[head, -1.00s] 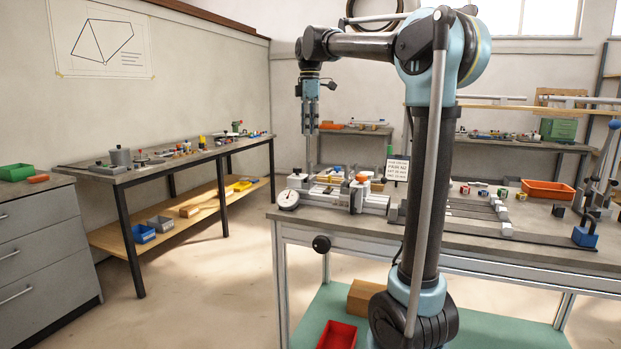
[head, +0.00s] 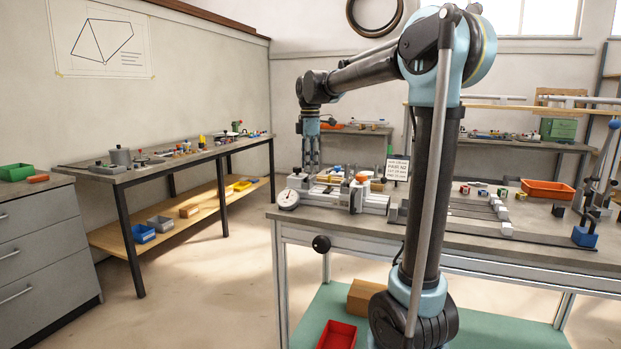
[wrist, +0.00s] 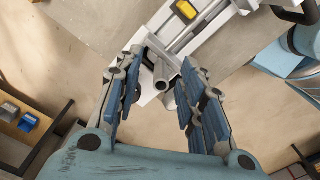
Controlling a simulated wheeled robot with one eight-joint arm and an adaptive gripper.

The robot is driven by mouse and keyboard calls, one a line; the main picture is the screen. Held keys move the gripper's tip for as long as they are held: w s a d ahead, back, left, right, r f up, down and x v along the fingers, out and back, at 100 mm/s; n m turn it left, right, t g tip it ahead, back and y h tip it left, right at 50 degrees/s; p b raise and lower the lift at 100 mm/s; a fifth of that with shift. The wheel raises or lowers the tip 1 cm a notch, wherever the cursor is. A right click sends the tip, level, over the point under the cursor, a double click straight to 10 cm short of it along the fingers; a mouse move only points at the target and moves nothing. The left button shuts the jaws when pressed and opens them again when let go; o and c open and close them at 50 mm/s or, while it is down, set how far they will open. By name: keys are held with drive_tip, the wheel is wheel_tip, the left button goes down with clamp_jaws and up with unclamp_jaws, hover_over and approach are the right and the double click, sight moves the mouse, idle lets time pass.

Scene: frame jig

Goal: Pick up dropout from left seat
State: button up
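My gripper (head: 311,163) points down over the left end of the metal frame jig (head: 375,203) on the workbench. In the wrist view my gripper (wrist: 160,88) is open, with its blue fingers well apart. A grey, tube-like part (wrist: 161,77) shows between the fingertips, against a white block at the jig's end. I cannot tell whether this part is the dropout or a piece of the seat. Neither finger clearly touches it. In the head view the left seat is too small to make out the dropout.
A round dial (head: 288,199) sits at the jig's left end, close to my gripper. An orange knob (head: 361,178) and a small sign (head: 397,168) stand to the right. An orange tray (head: 547,190) is farther right on the workbench (head: 470,238). Open floor lies to the left.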

drive_tip(key=shift+f, duration=0.25)
clamp_jaws()
